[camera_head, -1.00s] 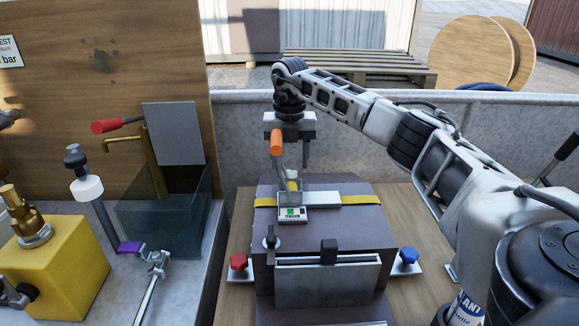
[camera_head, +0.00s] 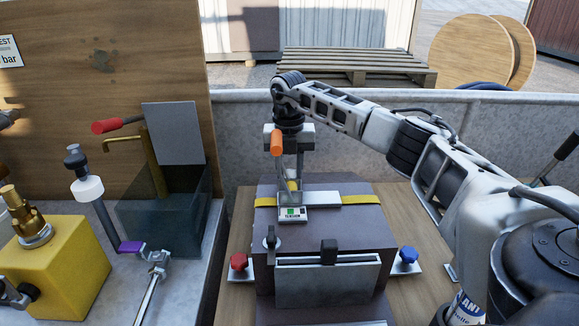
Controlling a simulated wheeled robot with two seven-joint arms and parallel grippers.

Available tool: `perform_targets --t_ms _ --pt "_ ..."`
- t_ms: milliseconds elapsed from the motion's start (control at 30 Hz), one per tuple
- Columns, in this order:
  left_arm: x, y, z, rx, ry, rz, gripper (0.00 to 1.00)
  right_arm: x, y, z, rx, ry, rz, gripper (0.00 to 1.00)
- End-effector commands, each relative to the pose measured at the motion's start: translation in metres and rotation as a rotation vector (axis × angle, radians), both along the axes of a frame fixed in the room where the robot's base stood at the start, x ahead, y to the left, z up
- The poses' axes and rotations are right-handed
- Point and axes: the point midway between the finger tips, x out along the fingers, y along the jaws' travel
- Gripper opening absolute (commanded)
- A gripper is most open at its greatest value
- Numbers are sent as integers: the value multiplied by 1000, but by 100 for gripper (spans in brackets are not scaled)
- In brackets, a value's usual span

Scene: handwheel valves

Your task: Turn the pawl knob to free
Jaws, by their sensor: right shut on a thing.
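The ratchet of the strap sits on top of the dark block, with an orange-gripped lever (camera_head: 276,143) standing up from it. A small yellow part (camera_head: 292,184), apparently the pawl knob, shows just at the fingertips of my right gripper (camera_head: 291,176). This gripper points down from above, its fingers close together behind the lever and shut on the knob. The fingers hide most of the knob, so I cannot read its angle. A tension display (camera_head: 291,214) with a green light is in front of it. My left gripper is not in view.
The yellow strap (camera_head: 361,199) crosses the dark block (camera_head: 350,238). A red knob (camera_head: 238,262) and a blue knob (camera_head: 409,255) flank the block's front. A yellow valve box (camera_head: 60,260) and a water tank (camera_head: 165,225) stand left. A concrete wall (camera_head: 385,135) is behind.

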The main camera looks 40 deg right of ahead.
Motion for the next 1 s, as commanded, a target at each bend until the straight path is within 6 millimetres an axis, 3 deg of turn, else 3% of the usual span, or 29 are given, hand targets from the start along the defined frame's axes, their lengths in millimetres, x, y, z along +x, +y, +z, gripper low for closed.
perform_targets --t_ms 233,700,1000 --pt "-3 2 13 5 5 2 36 1 1 5 -36 32 -99 9" --pt "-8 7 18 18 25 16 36 2 1 3 -134 112 -378 9" --pt "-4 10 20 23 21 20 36 3 1 1 -162 135 -461 9"
